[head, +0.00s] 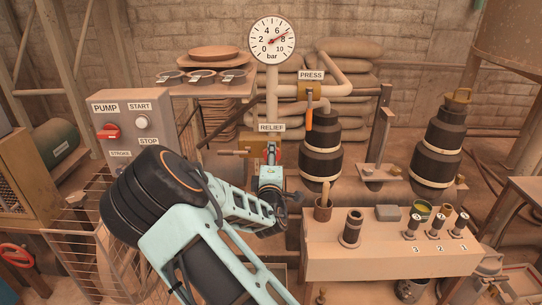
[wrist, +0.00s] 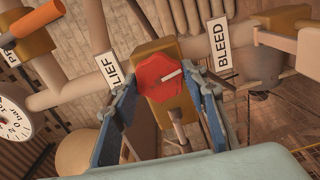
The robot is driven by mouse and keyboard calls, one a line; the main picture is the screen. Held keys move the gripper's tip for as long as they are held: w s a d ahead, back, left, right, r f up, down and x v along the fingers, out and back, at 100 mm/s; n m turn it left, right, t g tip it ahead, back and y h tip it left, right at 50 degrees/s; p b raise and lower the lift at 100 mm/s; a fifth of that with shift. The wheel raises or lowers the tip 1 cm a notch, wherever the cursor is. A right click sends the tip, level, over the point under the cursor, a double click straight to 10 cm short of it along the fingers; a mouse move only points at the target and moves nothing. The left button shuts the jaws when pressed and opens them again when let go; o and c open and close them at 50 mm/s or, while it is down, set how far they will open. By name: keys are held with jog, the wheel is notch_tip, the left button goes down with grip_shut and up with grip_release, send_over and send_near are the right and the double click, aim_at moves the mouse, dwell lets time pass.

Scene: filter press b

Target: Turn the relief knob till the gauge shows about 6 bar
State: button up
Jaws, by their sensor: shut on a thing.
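The relief knob (wrist: 158,78) is red and many-sided with a white pointer line, on a yellow valve body under the RELIEF label (head: 271,127). In the wrist view its pointer line runs to the right and slightly up. My gripper (wrist: 164,90) is shut on the knob, one blue-padded finger on either side. In the head view my gripper (head: 271,168) is at the valve and hides most of the knob. The round pressure gauge (head: 272,40) has a red needle pointing up and right, between 6 and 8, at about 7 bar.
An orange-handled PRESS valve (head: 309,112) is above right of the knob. A BLEED label (wrist: 220,43) is close beside my right finger. The pump panel (head: 127,125) stands left, and a bench (head: 390,262) with small parts stands right of my arm.

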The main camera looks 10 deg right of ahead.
jog(key=shift+n, duration=0.5)
jog(key=o, duration=1.2)
jog(key=shift+c, duration=0.2)
jog(key=s+a, duration=0.1)
jog(key=s, duration=1)
jog(key=shift+s+a, duration=0.4)
